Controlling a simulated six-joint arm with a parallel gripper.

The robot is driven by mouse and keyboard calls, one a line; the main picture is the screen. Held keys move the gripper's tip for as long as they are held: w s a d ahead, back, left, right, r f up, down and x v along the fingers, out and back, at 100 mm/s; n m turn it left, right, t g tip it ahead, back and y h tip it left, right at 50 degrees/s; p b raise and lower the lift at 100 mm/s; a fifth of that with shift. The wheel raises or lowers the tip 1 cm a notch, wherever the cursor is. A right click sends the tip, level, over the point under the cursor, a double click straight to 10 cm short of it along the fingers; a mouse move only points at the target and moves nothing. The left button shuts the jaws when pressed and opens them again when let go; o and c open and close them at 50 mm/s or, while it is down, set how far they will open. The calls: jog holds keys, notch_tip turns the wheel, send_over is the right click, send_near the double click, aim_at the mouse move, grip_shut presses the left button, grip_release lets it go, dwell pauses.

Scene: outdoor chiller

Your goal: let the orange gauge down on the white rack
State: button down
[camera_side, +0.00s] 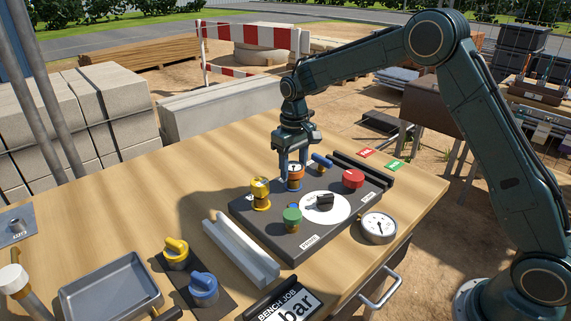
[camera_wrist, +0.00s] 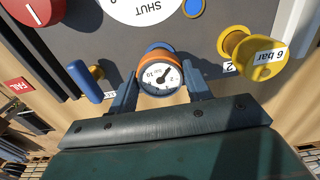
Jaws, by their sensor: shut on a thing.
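The orange gauge (camera_side: 295,181) has a white round dial and stands at the back part of the dark panel (camera_side: 276,237). My gripper (camera_side: 293,167) reaches down from above and is shut on the gauge. In the wrist view the gauge (camera_wrist: 160,77) sits between my two fingers (camera_wrist: 160,95), its dial facing the camera. A blue part shows just behind it. I cannot tell whether the gauge is seated on the panel or lifted off it. The white rack (camera_side: 240,252), a long grooved rail, lies on the table along the panel's left side and looks empty.
Around the gauge on the panel are a yellow gauge (camera_side: 260,193), a green knob (camera_side: 292,218), a red knob (camera_side: 353,179), a blue lever (camera_side: 321,161) and a black handle on a white disc (camera_side: 324,205). A loose gauge (camera_side: 378,227) lies right. A grey tray (camera_side: 110,291) stands front left.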

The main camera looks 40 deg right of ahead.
aim_at(294, 167)
jog(key=shift+r, duration=0.85)
dwell(0.6)
jog(key=shift+r, duration=2.45)
jog(key=c, duration=1.2)
grip_release()
grip_shut()
